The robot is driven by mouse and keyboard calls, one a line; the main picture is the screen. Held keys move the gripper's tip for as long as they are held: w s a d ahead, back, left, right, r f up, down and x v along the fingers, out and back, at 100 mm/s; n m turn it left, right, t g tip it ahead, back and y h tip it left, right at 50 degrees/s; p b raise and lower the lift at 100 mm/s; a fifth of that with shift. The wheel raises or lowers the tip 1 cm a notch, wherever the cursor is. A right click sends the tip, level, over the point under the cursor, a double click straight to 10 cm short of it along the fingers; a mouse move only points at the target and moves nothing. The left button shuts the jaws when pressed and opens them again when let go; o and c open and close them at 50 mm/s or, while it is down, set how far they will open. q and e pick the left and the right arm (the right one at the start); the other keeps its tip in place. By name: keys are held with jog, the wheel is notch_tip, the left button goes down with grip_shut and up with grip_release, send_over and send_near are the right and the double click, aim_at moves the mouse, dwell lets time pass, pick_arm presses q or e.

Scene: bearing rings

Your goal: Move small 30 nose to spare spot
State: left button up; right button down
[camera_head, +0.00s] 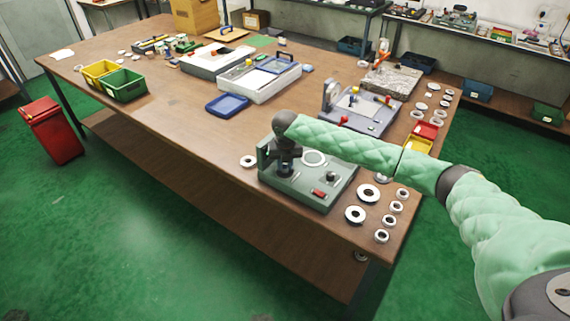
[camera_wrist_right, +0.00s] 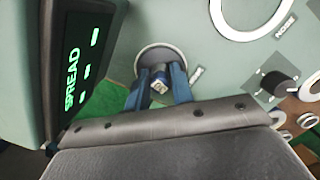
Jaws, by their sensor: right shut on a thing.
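My right gripper (camera_head: 286,168) is over the left part of a grey-green device (camera_head: 318,193) on the table. In the right wrist view its blue fingers (camera_wrist_right: 157,92) are shut on a small metal piece (camera_wrist_right: 159,86), which seems to be the small 30 nose; no number is readable. The piece is at a round, pale-rimmed seat (camera_wrist_right: 158,50) in the device top; I cannot tell whether it is raised. A label beside this seat is too small to read. A larger white ring (camera_wrist_right: 243,37) has the label NOSE. I cannot identify the spare spot for certain. My left gripper is not in view.
A dark display (camera_wrist_right: 85,60) reading SPREAD stands close beside the gripper. A black knob (camera_wrist_right: 280,84) stands on the device top. Several white bearing rings (camera_head: 368,193) lie right of the device. A blue tray (camera_head: 227,105) lies behind it. The table's front edge is close.

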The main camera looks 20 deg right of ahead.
jog(key=c, duration=1.1)
grip_release()
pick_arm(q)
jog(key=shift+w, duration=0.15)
pick_arm(e)
jog(key=shift+r, duration=0.2)
jog(key=r+b, duration=0.1)
jog(key=r, duration=0.3)
jog(key=r+b, duration=0.1)
jog(key=r, duration=0.1)
jog(key=shift+s+a+r+b, duration=0.1)
jog(key=shift+s+r+b, duration=0.05)
jog(key=shift+s+b, duration=0.2)
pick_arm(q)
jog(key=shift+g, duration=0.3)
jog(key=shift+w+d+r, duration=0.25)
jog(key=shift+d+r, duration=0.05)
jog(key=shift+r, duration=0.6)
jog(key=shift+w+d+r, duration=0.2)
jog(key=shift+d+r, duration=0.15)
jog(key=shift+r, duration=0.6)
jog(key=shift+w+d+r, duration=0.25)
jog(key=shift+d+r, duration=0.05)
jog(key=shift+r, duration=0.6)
pick_arm(e)
jog(key=shift+s+r, duration=0.1)
jog(key=shift+r, duration=0.4)
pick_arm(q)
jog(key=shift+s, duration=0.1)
